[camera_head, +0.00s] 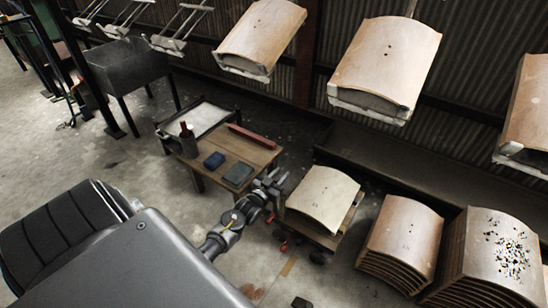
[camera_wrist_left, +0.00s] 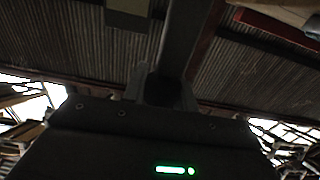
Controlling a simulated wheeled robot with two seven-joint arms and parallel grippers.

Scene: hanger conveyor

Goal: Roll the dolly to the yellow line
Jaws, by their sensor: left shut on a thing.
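The dolly (camera_head: 312,234) stands on the concrete floor right of centre in the head view, with dark wheels and red parts low down. A pale curved wooden panel (camera_head: 323,194) lies on top of it. A short yellow line (camera_head: 289,266) shows on the floor just in front of the dolly. My left gripper (camera_head: 272,184) is at the dolly's left side. In the left wrist view it is shut on a dark bar (camera_wrist_left: 185,38), which looks like the dolly's handle; the exact contact is hard to see. My right gripper is not in view.
A wooden workbench (camera_head: 232,152) with a bottle, boxes and a red tool stands behind the left arm. Stacks of curved panels (camera_head: 402,236) stand right of the dolly. Panels (camera_head: 385,62) hang overhead. Open floor lies left and in front.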

